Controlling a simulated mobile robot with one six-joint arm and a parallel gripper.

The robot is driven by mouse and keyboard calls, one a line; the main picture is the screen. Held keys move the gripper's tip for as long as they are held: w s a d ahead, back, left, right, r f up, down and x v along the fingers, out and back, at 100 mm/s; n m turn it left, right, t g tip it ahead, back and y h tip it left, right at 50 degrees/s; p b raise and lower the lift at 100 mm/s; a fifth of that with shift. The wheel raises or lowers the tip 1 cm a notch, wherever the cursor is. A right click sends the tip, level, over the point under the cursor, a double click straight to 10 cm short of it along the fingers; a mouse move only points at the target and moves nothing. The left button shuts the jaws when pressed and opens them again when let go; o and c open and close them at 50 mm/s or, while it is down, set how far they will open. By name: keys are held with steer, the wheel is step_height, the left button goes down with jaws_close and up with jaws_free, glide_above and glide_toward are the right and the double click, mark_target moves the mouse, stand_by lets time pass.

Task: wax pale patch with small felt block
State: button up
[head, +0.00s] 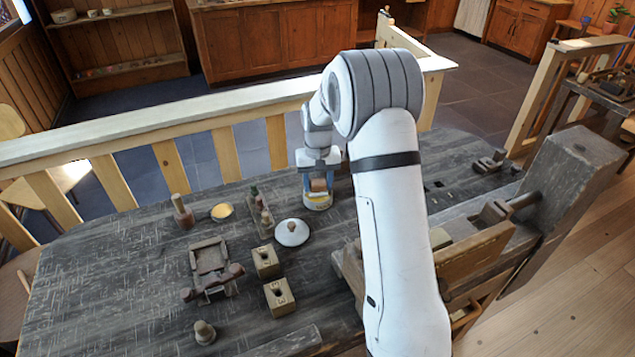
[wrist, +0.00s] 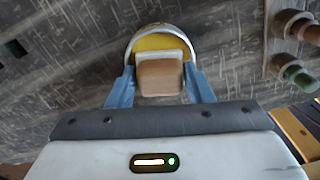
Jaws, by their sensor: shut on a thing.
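My gripper (head: 318,178) is shut on a small brown felt block (wrist: 160,78) with a paler layer at its far side. The block also shows in the head view (head: 318,185). It is held at the mouth of a round tin (head: 318,202) near the bench's back edge. In the wrist view, yellow wax (wrist: 160,43) shows inside the tin's pale rim, just beyond the block. I cannot tell whether the block touches the wax. I cannot make out the pale patch for certain; my arm hides part of the bench.
A white knobbed lid (head: 293,234) lies left of the tin, near a rack of pegs (head: 261,214). A railing (head: 220,113) runs behind the bench.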

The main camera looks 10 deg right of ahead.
mark_target(318, 182)
steer(key=shift+f+b, duration=0.3)
steer(key=shift+f, duration=0.2)
stand_by(1.1)
steer(key=shift+r, duration=0.1)
steer(key=shift+r+p, duration=2.2)
steer(key=shift+r, duration=1.3)
steer(key=shift+f, duration=0.1)
